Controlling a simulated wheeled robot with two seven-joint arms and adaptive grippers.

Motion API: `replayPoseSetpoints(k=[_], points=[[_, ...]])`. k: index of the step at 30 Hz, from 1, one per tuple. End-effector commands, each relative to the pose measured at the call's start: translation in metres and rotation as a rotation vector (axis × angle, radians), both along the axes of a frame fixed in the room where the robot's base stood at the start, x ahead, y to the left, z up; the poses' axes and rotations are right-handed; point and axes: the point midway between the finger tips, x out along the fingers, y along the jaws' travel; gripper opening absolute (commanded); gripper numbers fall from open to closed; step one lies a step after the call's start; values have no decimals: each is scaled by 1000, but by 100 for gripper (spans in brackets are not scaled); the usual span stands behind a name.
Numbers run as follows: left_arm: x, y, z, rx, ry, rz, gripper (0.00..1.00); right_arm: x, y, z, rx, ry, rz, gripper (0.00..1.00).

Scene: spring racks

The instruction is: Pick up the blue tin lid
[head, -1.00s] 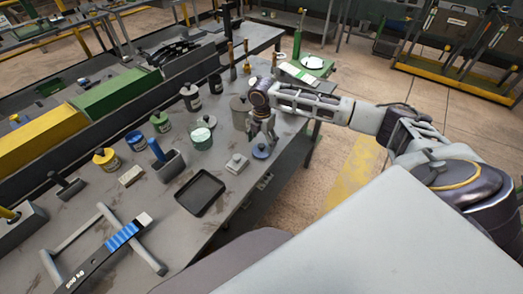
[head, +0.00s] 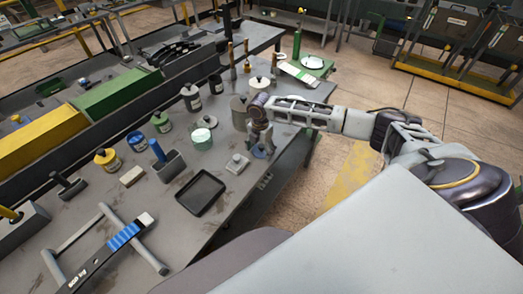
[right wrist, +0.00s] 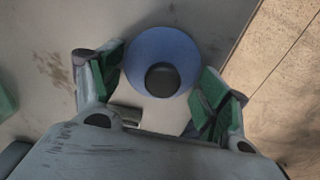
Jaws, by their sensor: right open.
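The blue tin lid (head: 260,153) lies on the grey bench near its right edge. In the right wrist view the lid (right wrist: 150,48) is a round blue disc with a dark knob (right wrist: 162,80) on top. My right gripper (head: 262,148) is directly over the lid, fingers pointing down. In the right wrist view its two green-padded fingers (right wrist: 161,82) are spread apart, one on each side of the lid, with nothing held. I cannot tell whether the fingertips reach the lid's height. My left gripper is not in view.
A small grey lidded block (head: 237,163) stands just left of the lid. A grey canister (head: 239,110) is behind the gripper, and a teal-and-white tin (head: 202,139) is further left. A black tray (head: 200,193) lies in front. The bench edge is close on the right.

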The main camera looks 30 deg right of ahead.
Motion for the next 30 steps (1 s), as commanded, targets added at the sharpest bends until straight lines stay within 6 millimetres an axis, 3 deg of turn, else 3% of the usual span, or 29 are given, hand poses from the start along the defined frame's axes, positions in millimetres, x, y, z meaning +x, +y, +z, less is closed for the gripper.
replayPoseSetpoints(k=[12,19,30], points=[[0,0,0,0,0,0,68,0,0,0,0,0,0,76],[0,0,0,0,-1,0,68,0,0,0,0,1,0,47],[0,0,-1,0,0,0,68,0,0,4,0,0,0,47]])
